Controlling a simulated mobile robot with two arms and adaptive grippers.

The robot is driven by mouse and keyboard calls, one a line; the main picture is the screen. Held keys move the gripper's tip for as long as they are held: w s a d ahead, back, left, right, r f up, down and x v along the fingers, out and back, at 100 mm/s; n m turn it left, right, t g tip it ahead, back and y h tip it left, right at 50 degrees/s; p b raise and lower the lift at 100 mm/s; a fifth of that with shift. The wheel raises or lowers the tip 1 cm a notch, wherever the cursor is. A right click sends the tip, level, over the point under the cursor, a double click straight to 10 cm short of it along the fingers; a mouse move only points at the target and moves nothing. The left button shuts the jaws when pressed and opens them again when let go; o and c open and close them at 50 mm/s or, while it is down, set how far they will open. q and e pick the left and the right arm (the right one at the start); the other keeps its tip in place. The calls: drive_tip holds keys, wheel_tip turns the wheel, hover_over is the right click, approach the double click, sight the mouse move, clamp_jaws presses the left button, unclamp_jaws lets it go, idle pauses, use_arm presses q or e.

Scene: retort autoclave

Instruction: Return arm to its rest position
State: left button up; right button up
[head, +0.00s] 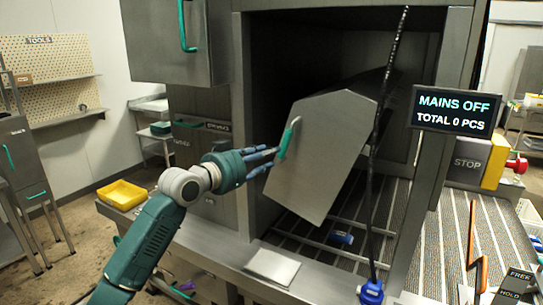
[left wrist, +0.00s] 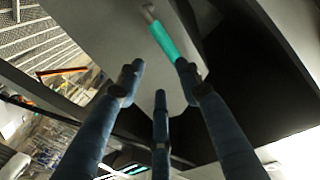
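My left gripper (head: 268,158) comes in from the left in the head view, its blue fingers pointing at the teal handle (head: 287,140) on a grey metal panel (head: 325,150). The panel stands tilted in the opening of the big metal chamber. In the left wrist view the three fingers (left wrist: 160,80) are spread apart with nothing between them, and the teal handle (left wrist: 165,38) lies just beyond the tips. I cannot tell whether a fingertip touches it. My right gripper is in neither view.
A dark hose (head: 373,170) hangs in front of the opening to a blue fitting (head: 371,291). A screen (head: 457,109) reads "MAINS OFF, TOTAL 0 PCS". A yellow tray (head: 122,195) lies left of my arm. An upper door (head: 165,45) hangs above. Floor shows at the left.

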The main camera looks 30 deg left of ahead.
use_arm(q)
drive_tip(key=shift+w, duration=0.1)
